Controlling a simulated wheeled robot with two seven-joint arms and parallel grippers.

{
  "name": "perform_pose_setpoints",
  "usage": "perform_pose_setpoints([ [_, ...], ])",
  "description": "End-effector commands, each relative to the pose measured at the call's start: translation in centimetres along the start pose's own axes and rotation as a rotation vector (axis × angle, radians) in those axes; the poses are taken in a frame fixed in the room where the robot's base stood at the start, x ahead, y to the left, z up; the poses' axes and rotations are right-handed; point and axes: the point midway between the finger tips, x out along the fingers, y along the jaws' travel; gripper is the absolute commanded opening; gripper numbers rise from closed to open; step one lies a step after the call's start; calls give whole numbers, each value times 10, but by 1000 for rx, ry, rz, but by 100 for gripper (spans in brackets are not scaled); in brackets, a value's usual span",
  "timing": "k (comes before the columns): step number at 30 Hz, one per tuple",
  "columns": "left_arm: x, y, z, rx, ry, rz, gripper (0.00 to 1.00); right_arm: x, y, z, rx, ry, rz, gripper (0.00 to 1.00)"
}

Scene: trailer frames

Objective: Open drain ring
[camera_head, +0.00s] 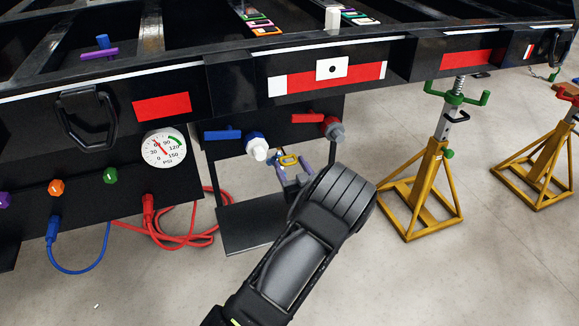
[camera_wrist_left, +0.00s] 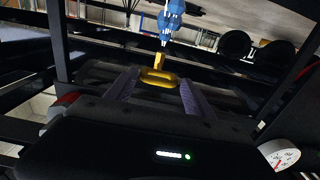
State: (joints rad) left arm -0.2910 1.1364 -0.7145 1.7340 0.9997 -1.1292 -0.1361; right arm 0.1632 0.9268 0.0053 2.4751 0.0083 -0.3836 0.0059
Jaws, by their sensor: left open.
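The drain ring (camera_head: 289,159) is a small yellow loop under the front of the trailer frame, low between the black uprights. My left gripper (camera_head: 292,170) has reached in at it, with its fingers apart. In the left wrist view the yellow ring (camera_wrist_left: 158,79) lies between the two grey finger pads of my left gripper (camera_wrist_left: 158,88), with gaps on both sides. A yellow stem joins the ring to a blue fitting (camera_wrist_left: 172,22). I cannot tell how deep the ring sits between the fingers. My right gripper is not in view.
A blue-handled valve (camera_head: 224,135) and a red-handled valve (camera_head: 310,118) are just above my left gripper. A black shelf (camera_head: 255,232) is below it. A pressure gauge (camera_head: 164,148) and red hose (camera_head: 185,240) are left. A yellow jack stand (camera_head: 428,190) stands right.

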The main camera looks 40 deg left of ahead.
Motion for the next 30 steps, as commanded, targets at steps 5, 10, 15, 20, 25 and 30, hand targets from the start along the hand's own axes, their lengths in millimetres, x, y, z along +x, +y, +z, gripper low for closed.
perform_pose_setpoints([
  [5, 12, 0, 0, -1, 0, 0, 61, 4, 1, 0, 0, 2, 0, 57],
  [10, 13, 0, 0, 0, 0, 1, 61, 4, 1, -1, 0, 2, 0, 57],
  [15, 13, 0, 0, 0, -1, 1, 54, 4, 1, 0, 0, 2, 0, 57],
  [20, 13, 0, 0, 0, -1, 0, 41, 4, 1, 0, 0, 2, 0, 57],
  [25, 13, -1, 0, 1, -1, -1, 27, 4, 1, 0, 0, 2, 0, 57],
  [30, 13, -1, 0, 1, -1, -2, 13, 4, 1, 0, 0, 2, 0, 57],
])
